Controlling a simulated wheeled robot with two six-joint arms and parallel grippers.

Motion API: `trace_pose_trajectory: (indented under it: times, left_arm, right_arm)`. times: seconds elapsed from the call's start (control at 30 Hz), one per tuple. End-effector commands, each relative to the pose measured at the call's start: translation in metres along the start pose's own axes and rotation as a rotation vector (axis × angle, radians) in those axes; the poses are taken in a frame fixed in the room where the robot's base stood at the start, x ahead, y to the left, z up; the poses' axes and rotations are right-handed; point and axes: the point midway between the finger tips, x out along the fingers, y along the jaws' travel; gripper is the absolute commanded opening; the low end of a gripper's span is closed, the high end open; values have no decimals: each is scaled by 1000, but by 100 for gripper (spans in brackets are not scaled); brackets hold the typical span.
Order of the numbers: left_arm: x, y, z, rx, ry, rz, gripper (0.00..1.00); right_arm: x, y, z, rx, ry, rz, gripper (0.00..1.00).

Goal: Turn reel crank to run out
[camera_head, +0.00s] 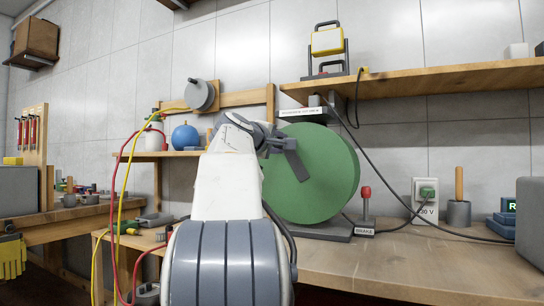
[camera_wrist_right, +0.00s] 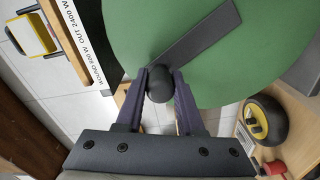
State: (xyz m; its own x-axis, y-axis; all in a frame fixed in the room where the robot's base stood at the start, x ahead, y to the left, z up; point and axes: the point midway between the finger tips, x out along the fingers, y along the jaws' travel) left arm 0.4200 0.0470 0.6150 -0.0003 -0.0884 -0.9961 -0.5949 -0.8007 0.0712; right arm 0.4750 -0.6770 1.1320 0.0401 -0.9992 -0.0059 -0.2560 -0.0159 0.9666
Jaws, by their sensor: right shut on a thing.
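The green reel (camera_head: 322,180) stands upright on its dark base on the workbench. A dark grey crank arm (camera_head: 291,160) lies across its face, and it also shows in the right wrist view (camera_wrist_right: 200,42). My right gripper (camera_wrist_right: 160,85) is shut on the dark round crank knob (camera_wrist_right: 158,90), with one finger on each side. In the head view my right arm covers the left part of the reel, and the knob is mostly hidden. My left gripper is in neither view.
A red-topped brake lever (camera_head: 366,203) stands right of the reel on the workbench (camera_head: 400,260). A black cable runs to a green plug in the wall socket (camera_head: 425,200). A wooden shelf (camera_head: 430,80) holds a yellow lamp (camera_head: 327,42). Red and yellow hoses hang at left.

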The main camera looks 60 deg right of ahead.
Motion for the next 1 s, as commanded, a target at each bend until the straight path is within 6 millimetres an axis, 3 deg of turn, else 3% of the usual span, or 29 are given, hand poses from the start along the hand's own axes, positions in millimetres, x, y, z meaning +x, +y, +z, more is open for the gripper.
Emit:
trace_pose_trajectory:
  times: [0.5,1.0]
  left_arm:
    - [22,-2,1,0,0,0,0]
    - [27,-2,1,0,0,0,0]
  right_arm:
    - [-1,19,36,412,-4,3,0]
    - [-1,23,46,542,-3,2,0]
